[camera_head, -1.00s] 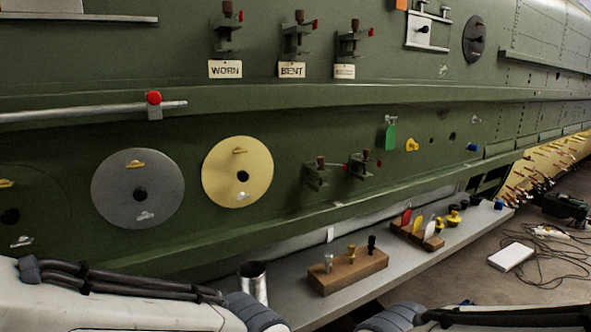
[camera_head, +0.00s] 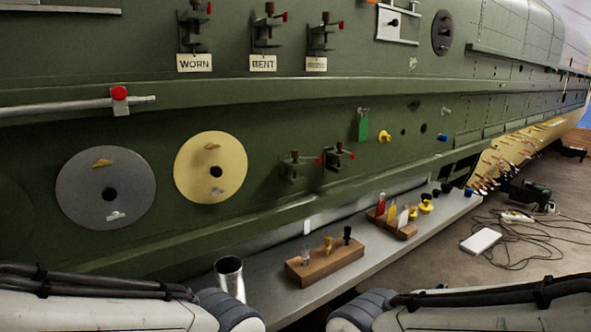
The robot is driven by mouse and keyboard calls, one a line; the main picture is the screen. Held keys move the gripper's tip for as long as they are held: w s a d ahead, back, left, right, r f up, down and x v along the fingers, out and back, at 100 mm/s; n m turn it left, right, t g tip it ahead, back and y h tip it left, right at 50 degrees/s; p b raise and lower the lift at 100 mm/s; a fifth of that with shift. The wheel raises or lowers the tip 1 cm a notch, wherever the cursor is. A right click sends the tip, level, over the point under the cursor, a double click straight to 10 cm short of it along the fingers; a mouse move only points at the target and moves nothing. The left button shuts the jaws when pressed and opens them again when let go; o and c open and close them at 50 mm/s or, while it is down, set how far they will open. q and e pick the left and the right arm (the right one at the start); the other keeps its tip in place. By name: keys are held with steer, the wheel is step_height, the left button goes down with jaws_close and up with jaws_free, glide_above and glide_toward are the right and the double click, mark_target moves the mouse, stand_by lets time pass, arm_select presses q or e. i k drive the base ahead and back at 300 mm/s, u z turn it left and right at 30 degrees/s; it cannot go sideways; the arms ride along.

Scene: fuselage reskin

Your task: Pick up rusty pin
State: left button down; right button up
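I cannot single out a rusty pin for certain. A wooden block (camera_head: 322,265) on the grey shelf holds three upright pins: a pale one (camera_head: 306,256), a yellow one (camera_head: 328,245) and a black one (camera_head: 347,235). On the green fuselage wall, brown-topped clamps with red tips hang above labels: one over "WORN" (camera_head: 194,28), one over "BENT" (camera_head: 267,27), and one over a label too small to read (camera_head: 322,38). Two similar clamps (camera_head: 293,167) (camera_head: 336,158) sit lower, unlabelled. Only my arm links show at the bottom edge; neither gripper is in view.
A metal cup (camera_head: 230,275) stands at the near end of the grey shelf (camera_head: 385,258). A second wooden block (camera_head: 402,229) holds coloured tags. Grey (camera_head: 75,190) and yellow (camera_head: 235,150) discs are on the wall. A white box (camera_head: 481,241) and cables lie on the floor.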

mark_target(294, 153)
steer(key=z, duration=1.45)
steer(key=i, duration=1.9)
steer(key=u, duration=2.15)
